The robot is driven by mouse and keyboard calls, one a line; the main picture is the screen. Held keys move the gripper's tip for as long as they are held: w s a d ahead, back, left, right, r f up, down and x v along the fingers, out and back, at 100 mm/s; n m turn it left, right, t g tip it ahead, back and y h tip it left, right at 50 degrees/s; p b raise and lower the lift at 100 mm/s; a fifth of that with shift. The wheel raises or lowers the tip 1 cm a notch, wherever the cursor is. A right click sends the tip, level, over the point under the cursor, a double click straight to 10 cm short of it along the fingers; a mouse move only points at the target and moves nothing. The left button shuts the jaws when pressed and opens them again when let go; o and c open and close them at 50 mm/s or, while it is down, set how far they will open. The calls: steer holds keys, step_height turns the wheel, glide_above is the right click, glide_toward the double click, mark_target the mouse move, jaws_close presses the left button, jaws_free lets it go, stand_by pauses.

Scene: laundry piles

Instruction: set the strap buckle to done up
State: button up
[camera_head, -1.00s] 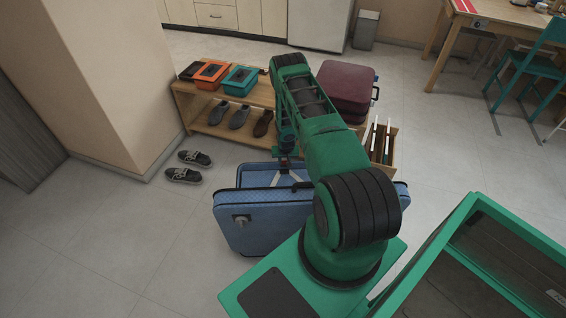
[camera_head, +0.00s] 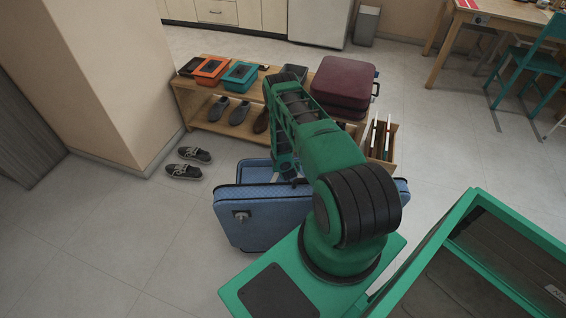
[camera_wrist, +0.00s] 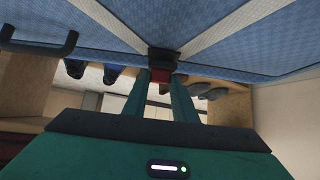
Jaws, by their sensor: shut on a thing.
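The blue suitcase (camera_head: 262,215) stands open on the floor in front of my base. In the wrist view, two pale straps (camera_wrist: 112,27) cross its blue lining (camera_wrist: 165,14) and converge at the dark strap buckle (camera_wrist: 163,54). A small red part shows just below the buckle. My gripper (camera_wrist: 162,80) is shut on the buckle at its near end, with a green finger on each side. I cannot tell whether the buckle's halves are locked together. In the head view, my arm and the suitcase edge mostly hide the gripper and buckle.
A wooden shelf (camera_head: 190,113) with boxes and shoes stands behind the suitcase. A maroon suitcase (camera_head: 343,84) sits at its right end. Dark shoes (camera_head: 183,171) lie on the floor to the left. A dark handle (camera_wrist: 40,45) shows near the straps.

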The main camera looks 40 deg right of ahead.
steer(key=shift+s+a+f+t+h, duration=0.1)
steer(key=shift+s+f+t+h, duration=0.4)
steer(key=shift+t+h, duration=0.3)
steer(key=o, duration=1)
steer(key=shift+f, duration=0.1)
steer(key=shift+o, duration=0.2)
steer(key=shift+a, duration=0.1)
steer(key=v, duration=0.9)
steer(key=shift+s+f, duration=0.15)
steer(key=shift+f, duration=0.05)
steer(key=shift+s+a+r, duration=0.4)
steer(key=shift+s+r, duration=0.05)
